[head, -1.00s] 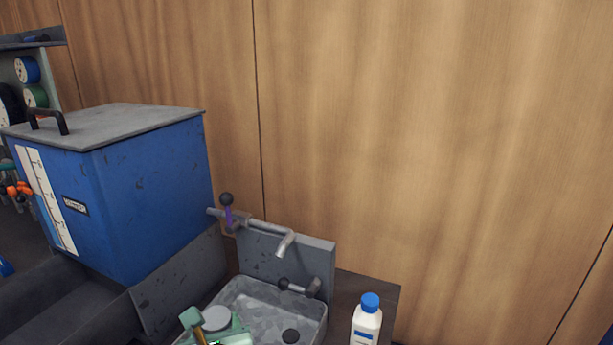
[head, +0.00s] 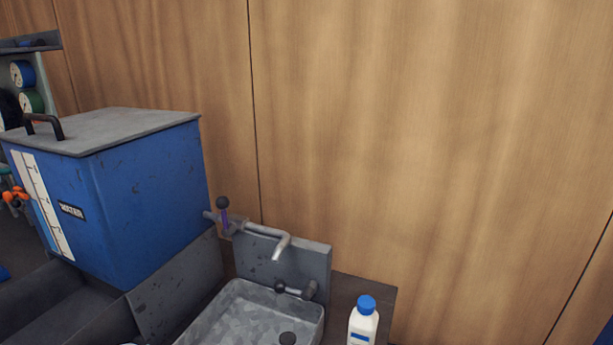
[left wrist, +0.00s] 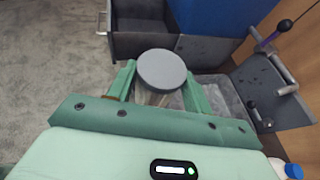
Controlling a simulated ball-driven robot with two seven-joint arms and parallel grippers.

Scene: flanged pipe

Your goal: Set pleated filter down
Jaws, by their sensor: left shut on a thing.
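The pleated filter (left wrist: 163,71) shows in the left wrist view as a round grey end cap with a pale pleated body partly visible below it. My left gripper (left wrist: 158,88), with green fingers, is shut on it, one finger on each side. The filter's lower end is hidden, so I cannot tell whether it touches anything beneath. In the head view neither the filter nor the gripper clearly shows. My right gripper is in no view.
A grey metal sink (head: 250,318) with a tap (head: 270,236) stands right of the blue water tank (head: 150,190). A white bottle with a blue cap (head: 363,322) stands beside the sink. A dark open bin (left wrist: 143,45) lies beyond the filter; grey floor (left wrist: 50,70) is clear at left.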

